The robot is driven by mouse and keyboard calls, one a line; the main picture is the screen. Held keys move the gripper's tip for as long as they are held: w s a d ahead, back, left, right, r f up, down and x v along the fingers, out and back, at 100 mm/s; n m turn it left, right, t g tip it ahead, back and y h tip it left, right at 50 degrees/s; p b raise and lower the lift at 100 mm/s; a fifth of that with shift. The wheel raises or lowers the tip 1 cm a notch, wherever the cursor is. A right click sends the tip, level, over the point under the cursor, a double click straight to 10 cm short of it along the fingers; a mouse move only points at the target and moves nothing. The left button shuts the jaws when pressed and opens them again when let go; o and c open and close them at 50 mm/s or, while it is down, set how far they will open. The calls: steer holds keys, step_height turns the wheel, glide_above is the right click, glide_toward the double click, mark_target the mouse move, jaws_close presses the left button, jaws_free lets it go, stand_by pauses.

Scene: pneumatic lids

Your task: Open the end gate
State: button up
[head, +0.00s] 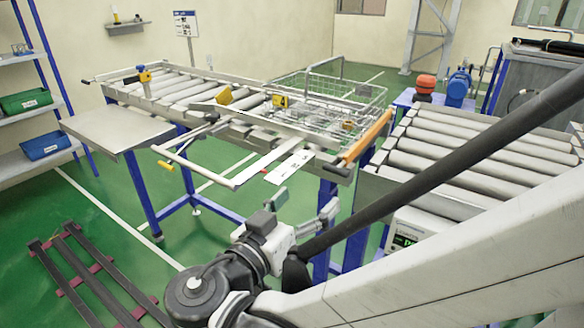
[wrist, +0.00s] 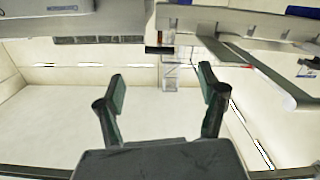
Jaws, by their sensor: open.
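A roller conveyor (head: 188,87) on blue legs crosses the middle of the head view. At its right end is an orange bar (head: 366,136), which looks like the end gate and slants across the gap towards a second roller bed. A white U-shaped frame (head: 232,183) sticks out from the conveyor's near side, with a flat white arm carrying a red mark (head: 289,168) beside it. My gripper (head: 303,204) is open and empty, in front of and below this near side. In the wrist view its two green-padded fingers (wrist: 162,82) stand wide apart with nothing between them.
A second roller bed (head: 478,140) stands at the right, with a control box with a green display (head: 408,238) below it. A grey side table (head: 115,128) adjoins the left. Dark rails (head: 85,275) lie on the floor.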

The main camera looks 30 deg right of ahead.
mark_target(334, 172)
steer(key=shift+b+x, duration=1.15)
steer(key=shift+x, duration=5.7)
steer(key=shift+r, duration=0.2)
steer(key=shift+c, duration=0.4)
steer(key=c, duration=1.6)
steer(key=shift+r, duration=0.1)
